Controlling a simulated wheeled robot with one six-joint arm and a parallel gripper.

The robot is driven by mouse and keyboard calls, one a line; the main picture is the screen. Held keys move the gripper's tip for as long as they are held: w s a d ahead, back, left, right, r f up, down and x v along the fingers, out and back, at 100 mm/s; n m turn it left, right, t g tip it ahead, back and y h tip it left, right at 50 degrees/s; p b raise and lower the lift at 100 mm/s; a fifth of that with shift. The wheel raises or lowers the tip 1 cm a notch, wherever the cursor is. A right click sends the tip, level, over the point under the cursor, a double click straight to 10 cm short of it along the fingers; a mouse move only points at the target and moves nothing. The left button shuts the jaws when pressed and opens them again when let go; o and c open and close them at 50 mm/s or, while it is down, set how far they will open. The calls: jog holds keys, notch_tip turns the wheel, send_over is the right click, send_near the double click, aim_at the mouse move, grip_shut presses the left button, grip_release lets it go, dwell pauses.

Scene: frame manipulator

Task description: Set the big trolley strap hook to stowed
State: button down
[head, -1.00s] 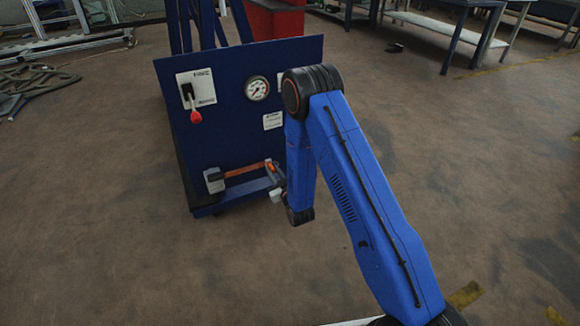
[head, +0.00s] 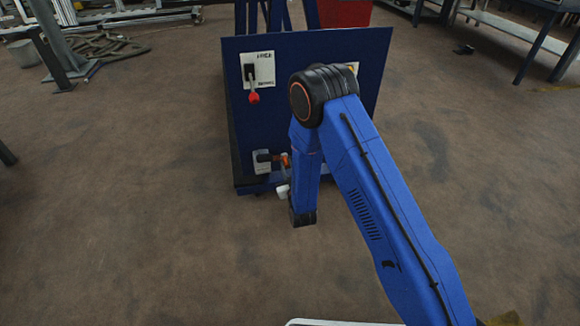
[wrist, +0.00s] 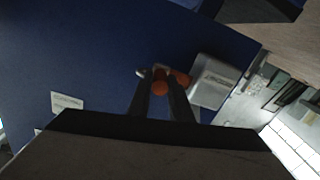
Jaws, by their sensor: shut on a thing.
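The big trolley (head: 330,95) has an upright dark blue panel. A pale grey strap box (head: 262,165) sits low on its left side; it also shows in the wrist view (wrist: 213,80). My gripper (head: 283,162) is just right of this box, partly hidden behind my arm. The hook is close beside the box. No long run of strap shows, and I cannot tell whether the hook touches the box.
A red bin (head: 345,13) stands behind the trolley, and benches (head: 510,28) are at the back right.

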jog(key=c, duration=1.6)
grip_release()
jog(key=v, duration=1.7)
jog(key=shift+s, duration=0.2)
jog(key=shift+c, duration=0.3)
